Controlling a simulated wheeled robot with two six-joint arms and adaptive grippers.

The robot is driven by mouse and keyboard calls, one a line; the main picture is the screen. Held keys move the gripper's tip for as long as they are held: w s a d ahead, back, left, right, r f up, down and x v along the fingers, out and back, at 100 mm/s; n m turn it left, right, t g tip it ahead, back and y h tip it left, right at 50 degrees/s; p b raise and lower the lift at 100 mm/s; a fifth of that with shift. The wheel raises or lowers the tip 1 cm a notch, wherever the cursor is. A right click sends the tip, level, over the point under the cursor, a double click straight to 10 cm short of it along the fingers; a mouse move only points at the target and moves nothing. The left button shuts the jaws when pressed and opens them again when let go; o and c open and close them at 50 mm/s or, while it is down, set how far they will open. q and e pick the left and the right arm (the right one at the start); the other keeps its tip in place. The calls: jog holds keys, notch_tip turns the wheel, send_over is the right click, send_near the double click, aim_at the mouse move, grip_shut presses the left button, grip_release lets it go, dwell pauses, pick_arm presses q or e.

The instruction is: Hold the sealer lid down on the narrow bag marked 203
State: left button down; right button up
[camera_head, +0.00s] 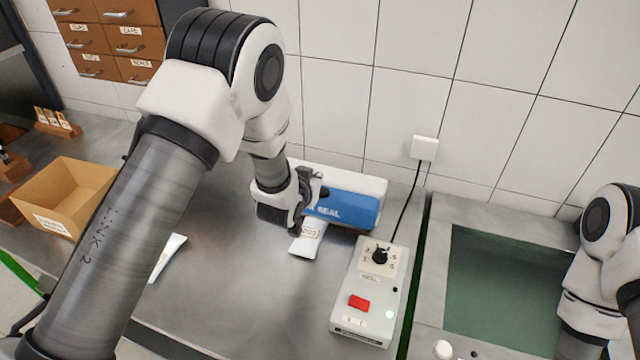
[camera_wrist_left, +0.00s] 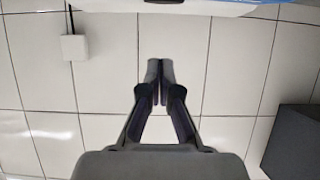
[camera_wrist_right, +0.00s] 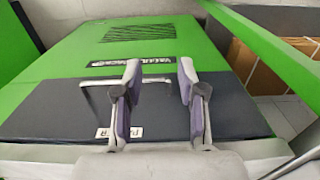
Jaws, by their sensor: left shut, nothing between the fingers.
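The sealer (camera_head: 372,185) stands against the tiled wall, white with a blue lid (camera_head: 350,209). A narrow white bag (camera_head: 308,238) with a small label sticks out from under the lid's left front; its mark is too small to read surely. My left gripper (camera_head: 308,190) is shut and empty at the lid's left end, hiding part of it. I cannot tell if it touches the lid. In the left wrist view the shut fingers (camera_wrist_left: 160,75) show against the wall, with a blue edge at the top. My right gripper (camera_wrist_right: 160,75) is open and empty, facing a green and dark machine.
A white control box (camera_head: 370,290) with a black knob, red switch and lit green light stands right of the bag. Another white bag (camera_head: 167,257) lies at left, partly behind my arm. A cardboard box (camera_head: 78,190) is farther left; a green-bottomed basin (camera_head: 500,290) is at right.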

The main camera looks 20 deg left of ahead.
aim_at(322, 199)
pick_arm(q)
jog(key=p+x, duration=0.1)
jog(key=x, duration=0.2)
jog(key=shift+w+a, duration=0.1)
jog(key=shift+w, duration=0.2)
notch_tip(322, 199, down, 4)
jog(key=shift+f+p, duration=0.15)
jog(key=shift+p, duration=0.85)
jog(key=shift+s+f, duration=0.1)
jog(key=shift+s, duration=0.05)
pick_arm(e)
notch_tip(322, 199, up, 4)
jog(key=shift+f, duration=0.2)
